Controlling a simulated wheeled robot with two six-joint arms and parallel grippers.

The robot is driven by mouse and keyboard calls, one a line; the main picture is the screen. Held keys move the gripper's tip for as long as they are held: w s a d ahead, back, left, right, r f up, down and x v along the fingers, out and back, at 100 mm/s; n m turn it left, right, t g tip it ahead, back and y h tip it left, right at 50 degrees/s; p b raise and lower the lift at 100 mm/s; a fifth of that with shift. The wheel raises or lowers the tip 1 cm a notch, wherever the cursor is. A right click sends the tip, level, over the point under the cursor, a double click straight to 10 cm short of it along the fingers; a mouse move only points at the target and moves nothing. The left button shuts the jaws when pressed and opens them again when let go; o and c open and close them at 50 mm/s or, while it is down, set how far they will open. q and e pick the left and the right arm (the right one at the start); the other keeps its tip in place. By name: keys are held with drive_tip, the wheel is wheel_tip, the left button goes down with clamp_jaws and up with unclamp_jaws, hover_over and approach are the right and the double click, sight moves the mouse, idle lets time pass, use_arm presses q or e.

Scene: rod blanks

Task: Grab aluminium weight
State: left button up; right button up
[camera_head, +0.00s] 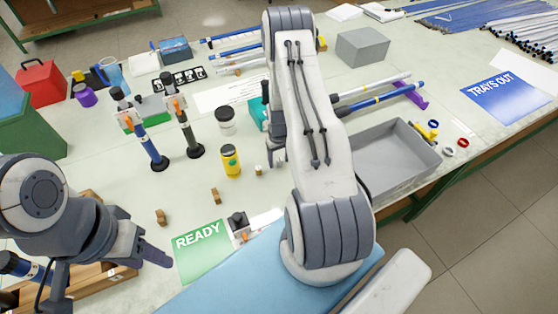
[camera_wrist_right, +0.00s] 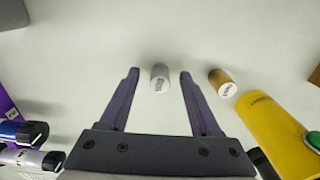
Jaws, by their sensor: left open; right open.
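The aluminium weight, a small silver-grey cylinder (camera_wrist_right: 159,78) with a dark marking on its end, is in the right wrist view. My right gripper (camera_wrist_right: 159,75) is open, and the weight shows between its two fingertips with a gap on each side. I cannot tell the height of the fingers above it. A brass-coloured weight (camera_wrist_right: 222,82) lies just outside the right-hand finger; it also shows in the head view (camera_head: 258,170). In the head view my right arm hides the aluminium weight. My left gripper (camera_head: 150,252) is open and empty near the green READY card.
A yellow jar (camera_head: 231,160) stands close to the brass weight, with a white dark-lidded jar (camera_head: 225,121) behind it. A grey bin (camera_head: 398,160) and rods on a purple rest (camera_head: 412,97) lie right of my right arm. Wooden blocks (camera_head: 215,196) are scattered nearby.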

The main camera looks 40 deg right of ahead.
drive_tip(key=c, duration=1)
clamp_jaws()
